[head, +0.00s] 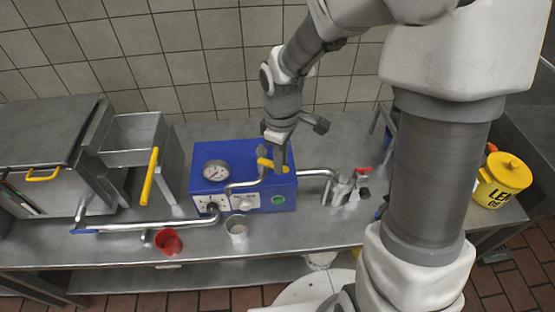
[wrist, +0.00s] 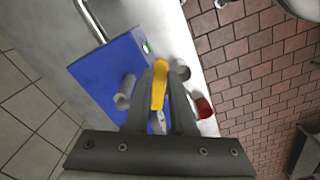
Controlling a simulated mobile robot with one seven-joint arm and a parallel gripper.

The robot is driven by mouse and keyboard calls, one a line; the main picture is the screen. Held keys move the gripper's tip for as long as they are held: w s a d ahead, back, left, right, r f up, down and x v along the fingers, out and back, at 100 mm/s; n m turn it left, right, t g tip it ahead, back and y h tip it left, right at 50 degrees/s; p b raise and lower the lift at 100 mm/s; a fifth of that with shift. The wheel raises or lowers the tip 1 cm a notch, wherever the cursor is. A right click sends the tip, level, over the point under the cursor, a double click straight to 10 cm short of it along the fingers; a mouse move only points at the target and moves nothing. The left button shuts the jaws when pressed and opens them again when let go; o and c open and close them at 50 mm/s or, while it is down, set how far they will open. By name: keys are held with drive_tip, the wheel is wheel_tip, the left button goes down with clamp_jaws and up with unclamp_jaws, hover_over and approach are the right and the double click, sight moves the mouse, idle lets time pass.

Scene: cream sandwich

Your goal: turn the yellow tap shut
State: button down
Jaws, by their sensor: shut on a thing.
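The yellow tap (head: 265,163) is a short lever on top of a blue box (head: 205,187) with a round gauge and a green button. In the wrist view the yellow tap (wrist: 159,86) lies between the two dark fingers of my gripper (wrist: 163,78). My gripper (head: 275,160) comes down from above and is shut on the lever. The fingers hide part of the lever and its base, so its exact angle is hard to tell. A bent metal pipe (head: 245,184) runs at the front of the box below the lever.
A grey-white cup (head: 237,229) and a red cup (head: 168,243) stand in front of the box. A metal fryer with a yellow handle (head: 150,177) is at left. A metal pipe (head: 316,172) and red-handled fitting (head: 362,170) are at right. A yellow bucket (head: 503,182) stands far right.

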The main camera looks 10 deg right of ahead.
drive_tip(key=shift+w+d+n+p, duration=0.1)
drive_tip(key=shift+w+n+p, duration=0.35)
drive_tip(key=shift+n, duration=0.55)
drive_tip(key=shift+w+d+n+p, duration=0.15)
drive_tip(key=shift+w+n+p, duration=0.25)
drive_tip(key=shift+n, duration=0.6)
drive_tip(key=shift+w+d+n+p, duration=0.1)
drive_tip(key=shift+w+n+p, duration=0.35)
drive_tip(key=shift+n, duration=0.55)
drive_tip(key=c, duration=0.8)
unclamp_jaws()
drive_tip(key=shift+o, duration=0.2)
drive_tip(key=shift+r, duration=0.1)
wheel_tip(320, 180, up, 17)
drive_tip(key=shift+r, duration=0.15)
